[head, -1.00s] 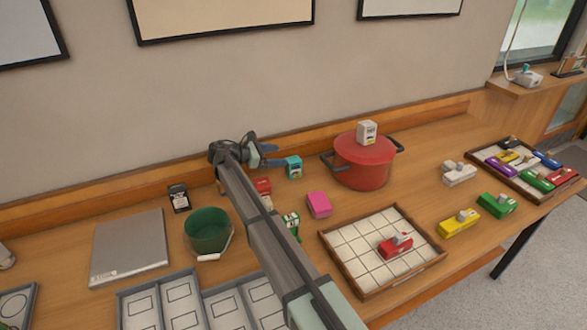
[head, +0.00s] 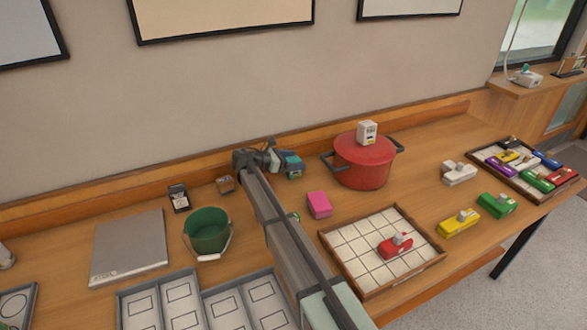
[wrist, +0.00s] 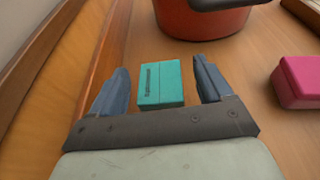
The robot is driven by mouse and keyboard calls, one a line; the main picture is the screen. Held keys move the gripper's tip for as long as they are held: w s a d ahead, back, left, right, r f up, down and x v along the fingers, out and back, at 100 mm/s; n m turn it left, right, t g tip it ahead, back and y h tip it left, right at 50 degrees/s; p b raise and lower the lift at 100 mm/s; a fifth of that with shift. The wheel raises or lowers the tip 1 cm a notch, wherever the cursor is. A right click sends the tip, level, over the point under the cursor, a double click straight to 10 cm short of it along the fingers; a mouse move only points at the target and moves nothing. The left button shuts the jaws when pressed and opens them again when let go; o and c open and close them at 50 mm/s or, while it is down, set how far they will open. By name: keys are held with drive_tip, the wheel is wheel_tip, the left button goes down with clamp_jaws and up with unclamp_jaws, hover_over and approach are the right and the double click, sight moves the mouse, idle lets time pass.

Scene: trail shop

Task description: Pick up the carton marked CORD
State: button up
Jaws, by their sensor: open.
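A small teal carton (head: 295,174) stands at the back of the table, left of the red pot; it also shows in the wrist view (wrist: 165,84). The wrist view shows a dark strip on its near face, too small to read, so I cannot confirm the word CORD. My gripper (head: 284,162) is open. In the wrist view its blue fingers (wrist: 161,65) stand on either side of the teal carton, with a gap on each side. A black carton (head: 179,198) and a white carton (head: 367,132) on the pot lid have labels too small to read.
The red pot (head: 362,172) is close on the right, with a pink block (head: 319,205) nearer me. A green bucket (head: 208,233) stands to the left. The wooden back ledge (wrist: 100,60) runs close to the left finger. A tiled tray (head: 350,258) lies in front.

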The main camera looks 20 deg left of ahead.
drive_tip(key=shift+w+d, duration=0.1)
drive_tip(key=shift+c, duration=0.2)
drive_tip(key=c, duration=1.1)
